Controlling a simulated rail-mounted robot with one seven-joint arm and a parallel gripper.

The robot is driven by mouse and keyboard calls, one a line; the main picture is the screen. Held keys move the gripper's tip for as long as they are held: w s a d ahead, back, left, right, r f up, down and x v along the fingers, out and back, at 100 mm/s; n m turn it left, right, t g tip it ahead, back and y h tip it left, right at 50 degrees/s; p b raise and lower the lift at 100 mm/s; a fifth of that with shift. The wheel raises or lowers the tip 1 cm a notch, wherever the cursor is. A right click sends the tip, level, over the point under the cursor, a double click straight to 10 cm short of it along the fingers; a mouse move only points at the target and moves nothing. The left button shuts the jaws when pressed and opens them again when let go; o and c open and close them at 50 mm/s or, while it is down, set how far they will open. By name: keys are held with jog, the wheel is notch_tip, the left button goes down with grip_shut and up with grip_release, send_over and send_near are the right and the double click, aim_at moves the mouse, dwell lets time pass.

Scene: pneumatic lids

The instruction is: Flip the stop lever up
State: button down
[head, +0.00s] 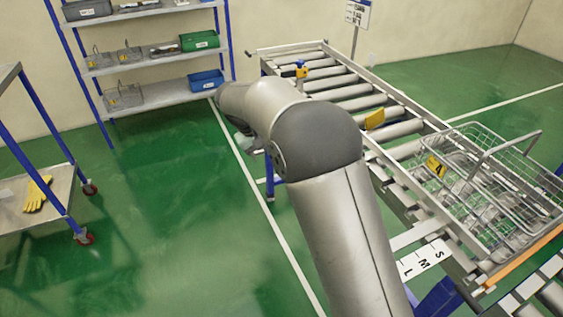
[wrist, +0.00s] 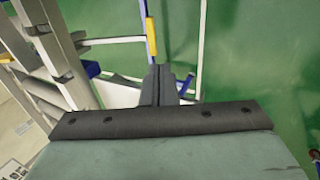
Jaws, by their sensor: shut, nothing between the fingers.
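A small yellow-and-blue fitting (head: 301,70) sits on the near rail at the far end of the roller conveyor (head: 345,93); it may be the stop lever, but it is too small to tell its position. A tilted yellow plate (head: 374,119) stands over the rollers nearer to me. In the wrist view my gripper (wrist: 161,72) is shut and empty, with its fingertips together. A yellow bar with a blue end (wrist: 151,38) shows just beyond the fingertips; I cannot tell whether it is the lever or whether they touch. In the head view my arm hides the fingers.
A wire basket (head: 490,178) stands on the conveyor's right part. A shelf rack (head: 165,66) with bins and wire baskets is at the back left. A cart (head: 52,195) with a yellow glove (head: 37,194) is at the left. The green floor between is clear.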

jog(key=v, duration=0.2)
jog(key=shift+s+a+r, duration=0.1)
jog(key=shift+a+r, duration=0.05)
jog(key=shift+r, duration=0.1)
